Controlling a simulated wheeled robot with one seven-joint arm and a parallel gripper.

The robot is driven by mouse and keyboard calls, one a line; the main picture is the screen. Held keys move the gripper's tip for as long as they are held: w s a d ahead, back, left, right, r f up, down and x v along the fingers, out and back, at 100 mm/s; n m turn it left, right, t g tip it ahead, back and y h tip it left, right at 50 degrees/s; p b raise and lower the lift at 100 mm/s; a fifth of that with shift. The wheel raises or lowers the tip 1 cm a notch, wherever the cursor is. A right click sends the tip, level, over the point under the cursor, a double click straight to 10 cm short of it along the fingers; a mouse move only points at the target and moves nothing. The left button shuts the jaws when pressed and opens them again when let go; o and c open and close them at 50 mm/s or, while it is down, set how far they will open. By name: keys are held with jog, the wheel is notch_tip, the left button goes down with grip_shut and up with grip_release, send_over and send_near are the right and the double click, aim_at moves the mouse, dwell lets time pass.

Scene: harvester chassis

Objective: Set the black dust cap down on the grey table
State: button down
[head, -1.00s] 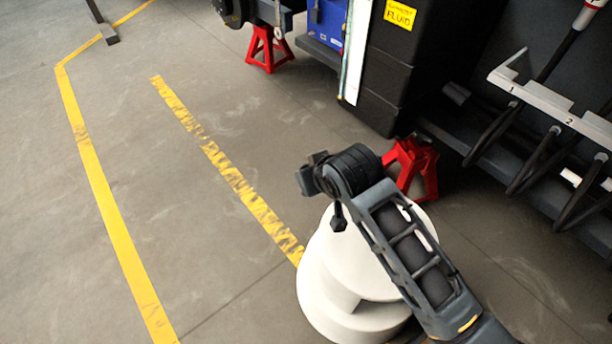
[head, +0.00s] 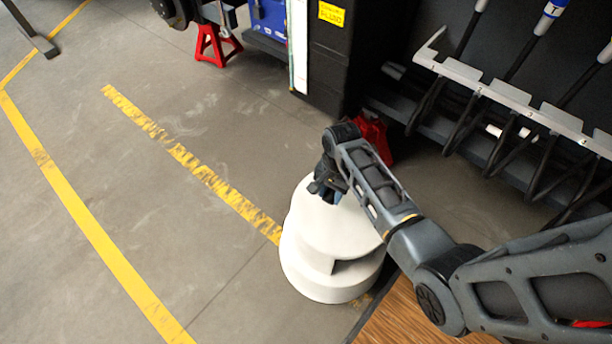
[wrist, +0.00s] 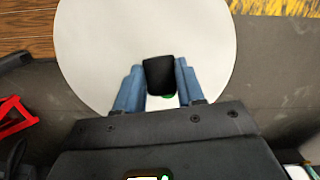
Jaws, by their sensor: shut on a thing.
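My gripper (wrist: 158,84) is shut on the black dust cap (wrist: 158,74), which sits between its two blue fingers in the wrist view. A small bit of green shows at the cap's near edge. In the head view my gripper (head: 326,187) hangs over the white top of my own base, and the cap cannot be made out there. I cannot make out the grey table in either view.
A wood-brown surface (head: 415,318) lies beside my base at the lower right. A rack with hoses (head: 500,95), a black cabinet (head: 335,55) and red stands (head: 217,45) line the back. Open grey floor (head: 95,165) with yellow lines is at left.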

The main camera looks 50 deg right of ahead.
jog(key=s+d+r+m+t+y+p, duration=0.1)
jog(key=s+m+t+y+p, duration=0.1)
jog(key=s+m+p, duration=0.3)
jog(key=shift+s+d+r+m+y, duration=0.15)
jog(key=shift+s+r+m+y, duration=0.2)
jog(key=shift+s+m, duration=0.95)
jog(key=shift+w, duration=0.15)
jog(key=shift+r+p, duration=0.2)
jog(key=shift+p, duration=0.2)
jog(key=shift+f+b, duration=2.25)
jog(key=shift+f, duration=0.9)
jog(key=shift+f, duration=0.1)
jog(key=c, duration=0.6)
grip_release()
jog(key=p+v, duration=0.1)
jog(key=v, duration=0.6)
jog(key=shift+d+r+p, duration=0.2)
jog(key=shift+r+p, duration=0.1)
jog(key=shift+r, duration=0.05)
